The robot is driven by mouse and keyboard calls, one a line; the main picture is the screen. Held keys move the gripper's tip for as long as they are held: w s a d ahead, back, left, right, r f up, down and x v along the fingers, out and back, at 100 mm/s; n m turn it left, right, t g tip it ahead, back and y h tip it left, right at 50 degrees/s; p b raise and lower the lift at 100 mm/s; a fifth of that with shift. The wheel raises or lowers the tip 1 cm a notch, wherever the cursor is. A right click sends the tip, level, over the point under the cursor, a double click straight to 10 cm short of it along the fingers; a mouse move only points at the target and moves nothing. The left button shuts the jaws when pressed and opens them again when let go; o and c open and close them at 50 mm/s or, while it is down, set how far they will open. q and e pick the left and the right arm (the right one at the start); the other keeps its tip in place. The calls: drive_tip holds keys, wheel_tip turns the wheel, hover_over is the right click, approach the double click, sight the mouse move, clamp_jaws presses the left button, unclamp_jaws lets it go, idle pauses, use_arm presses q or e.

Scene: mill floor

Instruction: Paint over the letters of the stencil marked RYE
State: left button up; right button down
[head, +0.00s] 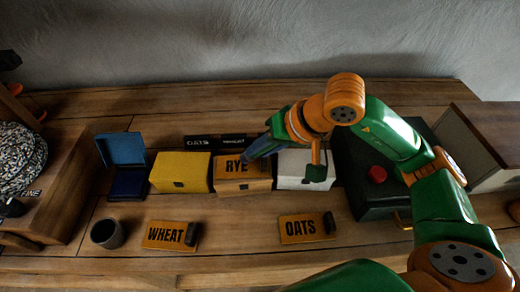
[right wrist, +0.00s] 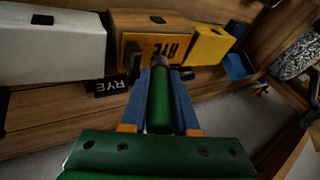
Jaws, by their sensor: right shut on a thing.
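The orange stencil marked RYE (head: 232,172) lies on top of a wooden box (head: 243,186) between a yellow box and a white box. It also shows upside down in the right wrist view (right wrist: 150,43). My right gripper (head: 252,153) is shut on a green-handled brush (right wrist: 160,105) with a grey metal collar. The brush end is at the stencil's edge, close to the letters; I cannot tell whether it touches. In the head view my fingers hide the brush and the stencil's upper right part. My left gripper is not in view.
The yellow box (head: 180,172) and white box (head: 296,166) flank the wooden box. Stencils WHEAT (head: 163,236) and OATS (head: 297,230) lie in front, with a dark cup (head: 107,233) at left. A dark green case (head: 366,200) with a red knob stands right.

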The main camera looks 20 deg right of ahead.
drive_tip(key=shift+s+d+r+p, duration=0.1)
drive_tip(key=shift+d+r+p, duration=0.2)
drive_tip(key=shift+d+r, duration=0.1)
drive_tip(key=shift+d+f+p, duration=0.1)
drive_tip(key=shift+d+p, duration=0.15)
drive_tip(key=shift+p, duration=0.05)
drive_tip(key=r+p, duration=0.1)
drive_tip(key=a+r, duration=0.1)
drive_tip(key=r, duration=0.1)
drive_tip(key=shift+r+p, duration=0.1)
drive_tip(key=shift+p, duration=0.3)
drive_tip(key=shift+d+r+p, duration=0.2)
drive_tip(key=shift+r+p, duration=0.5)
drive_tip(key=shift+r, duration=0.7)
drive_tip(key=shift+a, duration=0.1)
